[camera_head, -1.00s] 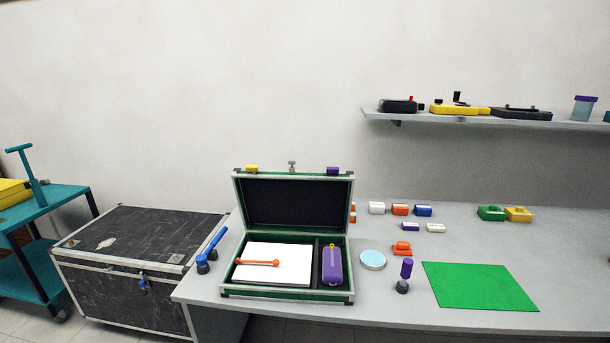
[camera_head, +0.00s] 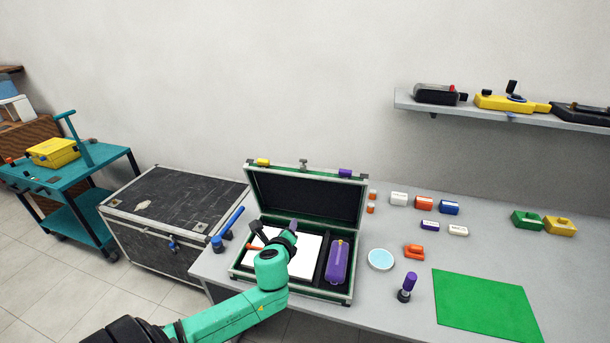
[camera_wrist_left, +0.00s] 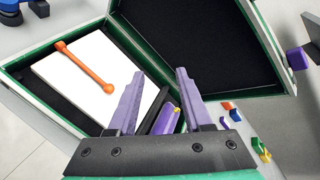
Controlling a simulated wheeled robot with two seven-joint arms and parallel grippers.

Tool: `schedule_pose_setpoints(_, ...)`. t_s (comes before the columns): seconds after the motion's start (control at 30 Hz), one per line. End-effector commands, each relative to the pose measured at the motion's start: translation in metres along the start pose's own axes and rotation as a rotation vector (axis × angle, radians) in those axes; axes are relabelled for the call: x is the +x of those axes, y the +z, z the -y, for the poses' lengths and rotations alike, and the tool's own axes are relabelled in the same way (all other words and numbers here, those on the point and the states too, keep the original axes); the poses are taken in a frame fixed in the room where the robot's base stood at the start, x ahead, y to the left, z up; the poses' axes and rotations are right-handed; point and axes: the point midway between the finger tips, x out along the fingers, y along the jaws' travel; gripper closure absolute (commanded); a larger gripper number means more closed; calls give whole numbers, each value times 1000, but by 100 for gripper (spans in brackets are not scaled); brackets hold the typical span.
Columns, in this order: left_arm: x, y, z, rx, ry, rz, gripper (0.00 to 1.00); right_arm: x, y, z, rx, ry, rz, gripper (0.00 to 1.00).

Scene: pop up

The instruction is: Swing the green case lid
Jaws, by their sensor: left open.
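The green-trimmed case (camera_head: 294,292) stands open on the grey table, its black-lined lid (camera_head: 305,197) raised at the back. A white block, an orange tool and a purple item (camera_head: 338,262) lie inside it. My left gripper (camera_head: 287,233) is over the case's left compartment, in front of the lid. In the left wrist view its two purple fingers (camera_wrist_left: 156,90) are spread with nothing between them. That view also shows the lid (camera_wrist_left: 205,40), the white block (camera_wrist_left: 90,75) and the orange tool (camera_wrist_left: 85,66) beyond the fingers. My right gripper is not in view.
A blue tool (camera_head: 228,229) lies left of the case. A light-blue disc (camera_head: 381,259), an orange piece (camera_head: 414,252) and a purple-handled stamp (camera_head: 407,287) stand to its right. A green mat (camera_head: 485,305) lies farther right. A black trunk (camera_head: 173,205) stands on the floor at left.

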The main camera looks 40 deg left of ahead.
Motion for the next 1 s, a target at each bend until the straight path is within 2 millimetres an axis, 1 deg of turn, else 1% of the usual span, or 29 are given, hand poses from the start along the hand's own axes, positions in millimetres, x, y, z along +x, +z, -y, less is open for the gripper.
schedule_pose_setpoints(0.03,0,31,36,201,-89,64,50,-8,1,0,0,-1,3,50)
schedule_pose_setpoints(0.1,-2,60,78,480,-190,155,50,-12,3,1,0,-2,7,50)
schedule_pose_setpoints(0.2,-8,83,115,761,-270,257,50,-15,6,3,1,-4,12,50)
schedule_pose_setpoints(0.23,-9,86,121,811,-281,277,50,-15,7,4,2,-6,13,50)
schedule_pose_setpoints(0.3,-9,90,128,873,-294,299,50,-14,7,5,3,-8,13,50)
schedule_pose_setpoints(0.37,-6,90,129,881,-295,303,50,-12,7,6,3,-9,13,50)
schedule_pose_setpoints(0.47,3,90,131,875,-294,303,50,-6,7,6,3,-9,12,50)
schedule_pose_setpoints(0.7,35,94,143,870,-293,302,50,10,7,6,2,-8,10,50)
schedule_pose_setpoints(0.97,66,99,156,869,-293,300,50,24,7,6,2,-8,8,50)
schedule_pose_setpoints(1.0,64,99,156,872,-293,297,65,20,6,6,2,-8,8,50)
